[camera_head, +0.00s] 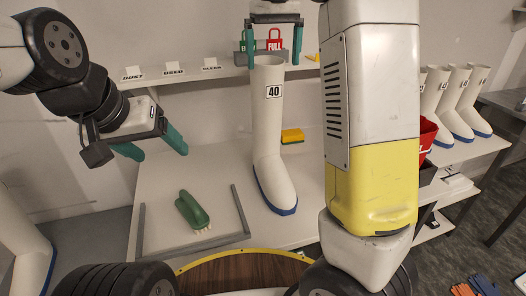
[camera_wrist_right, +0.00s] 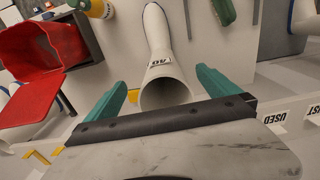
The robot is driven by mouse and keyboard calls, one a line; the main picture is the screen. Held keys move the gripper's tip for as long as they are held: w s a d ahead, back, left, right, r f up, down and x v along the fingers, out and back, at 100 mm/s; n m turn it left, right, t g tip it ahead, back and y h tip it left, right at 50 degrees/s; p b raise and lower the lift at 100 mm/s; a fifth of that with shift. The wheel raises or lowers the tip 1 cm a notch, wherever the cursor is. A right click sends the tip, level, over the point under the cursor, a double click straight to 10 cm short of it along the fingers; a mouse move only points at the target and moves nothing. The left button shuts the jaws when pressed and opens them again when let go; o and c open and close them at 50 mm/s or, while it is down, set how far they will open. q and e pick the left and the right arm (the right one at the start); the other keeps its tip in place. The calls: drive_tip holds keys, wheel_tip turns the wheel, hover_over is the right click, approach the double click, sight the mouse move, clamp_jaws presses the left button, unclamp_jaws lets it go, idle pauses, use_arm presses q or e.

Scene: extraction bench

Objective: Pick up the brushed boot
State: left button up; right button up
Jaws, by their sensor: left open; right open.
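A white boot (camera_head: 268,140) with a blue sole and a "40" label stands upright on the white bench in the head view. My right gripper (camera_head: 272,55) is open at the top of its shaft, with one teal finger on each side. In the right wrist view the boot's round opening (camera_wrist_right: 166,93) lies between the spread fingers (camera_wrist_right: 160,92); I cannot tell whether they touch it. My left gripper (camera_head: 154,146) is open and empty, left of the boot above the bench.
A green brush (camera_head: 192,211) lies at the bench's front left, between grey rails. A yellow sponge (camera_head: 292,136) lies behind the boot. Several other boots (camera_head: 459,105) and a red bin (camera_head: 427,131) stand at the right. A shelf with label cards (camera_head: 173,72) runs behind.

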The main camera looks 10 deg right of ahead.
wheel_tip(320, 180, down, 8)
drive_tip(key=shift+r, duration=0.15)
drive_tip(key=c, duration=1.9)
drive_tip(key=shift+r, duration=0.15)
